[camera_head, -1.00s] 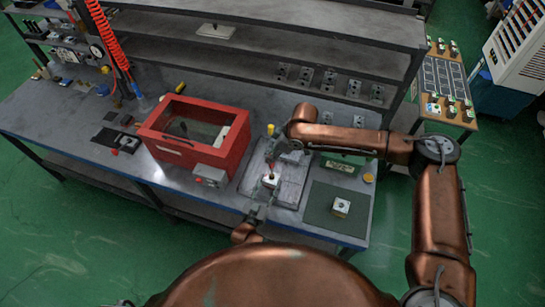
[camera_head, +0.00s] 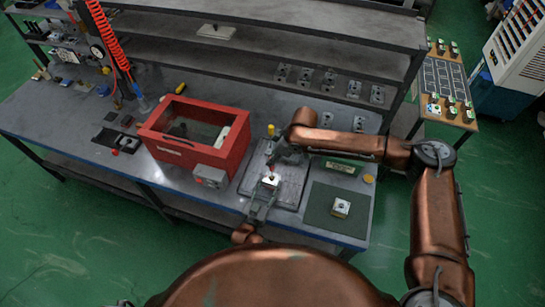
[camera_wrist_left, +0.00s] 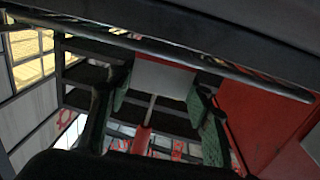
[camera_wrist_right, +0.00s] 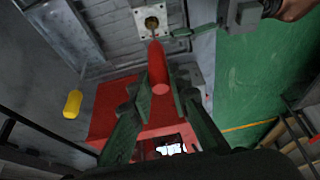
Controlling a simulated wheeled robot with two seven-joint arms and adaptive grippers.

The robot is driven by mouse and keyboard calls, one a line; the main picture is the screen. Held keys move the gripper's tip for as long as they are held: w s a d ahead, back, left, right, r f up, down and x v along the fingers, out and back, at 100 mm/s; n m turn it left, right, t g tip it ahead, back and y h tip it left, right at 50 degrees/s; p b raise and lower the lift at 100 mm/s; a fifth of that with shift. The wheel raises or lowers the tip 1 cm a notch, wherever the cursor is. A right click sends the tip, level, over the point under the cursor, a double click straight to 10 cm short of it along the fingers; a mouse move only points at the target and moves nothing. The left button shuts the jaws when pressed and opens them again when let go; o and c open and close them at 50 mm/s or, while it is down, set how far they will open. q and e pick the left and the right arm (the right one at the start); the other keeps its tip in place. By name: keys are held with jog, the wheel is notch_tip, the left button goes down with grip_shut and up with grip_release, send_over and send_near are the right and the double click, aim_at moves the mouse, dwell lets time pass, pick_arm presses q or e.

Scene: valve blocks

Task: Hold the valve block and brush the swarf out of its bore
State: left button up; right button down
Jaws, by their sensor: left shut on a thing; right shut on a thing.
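The pale valve block (camera_head: 270,182) is in my left gripper (camera_head: 264,191), over the front of the grey plate. In the left wrist view the block (camera_wrist_left: 163,80) sits between the green finger pads. My right gripper (camera_head: 276,162) is just beyond it, shut on the red-handled brush (camera_wrist_right: 157,70). In the right wrist view the brush's thin rod meets the brassy bore in the block's face (camera_wrist_right: 142,27). The red handle also shows in the left wrist view (camera_wrist_left: 142,140). I cannot tell how deep the bristles are, and swarf is not distinguishable.
A red open-topped box (camera_head: 235,150) with a clear window stands left of my grippers. Another block (camera_head: 341,207) rests on a dark green mat (camera_head: 320,212) to the right. A yellow object (camera_head: 271,130) stands behind the grey plate (camera_head: 291,188). Several blocks sit on the shelf.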

jog(key=shift+r, duration=1.1)
jog(key=shift+f, duration=0.1)
jog(key=shift+f, duration=1.05)
jog(key=shift+r, duration=0.1)
jog(key=shift+r, duration=4.45)
pick_arm(q)
jog(key=o, duration=1.6)
jog(key=shift+s, duration=0.1)
